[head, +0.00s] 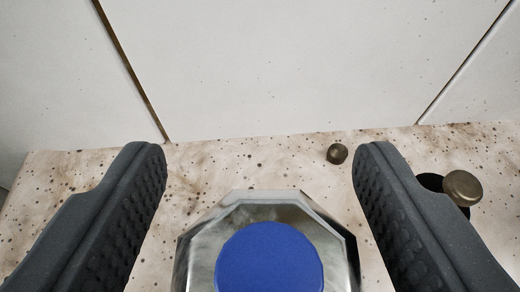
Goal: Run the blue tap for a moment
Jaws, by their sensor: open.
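The blue tap (268,262) shows at the bottom middle of the head view as a faceted metal knob with a round blue cap on top. Its lower part is cut off by the picture edge. My gripper (255,165) is open, with one dark ribbed finger to the left of the knob and one to the right. Gaps show between the knob and both fingers. Nothing is held. The tap's spout is not visible, and no water shows.
A speckled, stained stone ledge (215,170) lies beneath. A small brass stud (337,153) sits on it near the back. A larger brass knob (462,187) stands at the right, beside the right finger. A pale panelled wall (290,70) rises behind the ledge.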

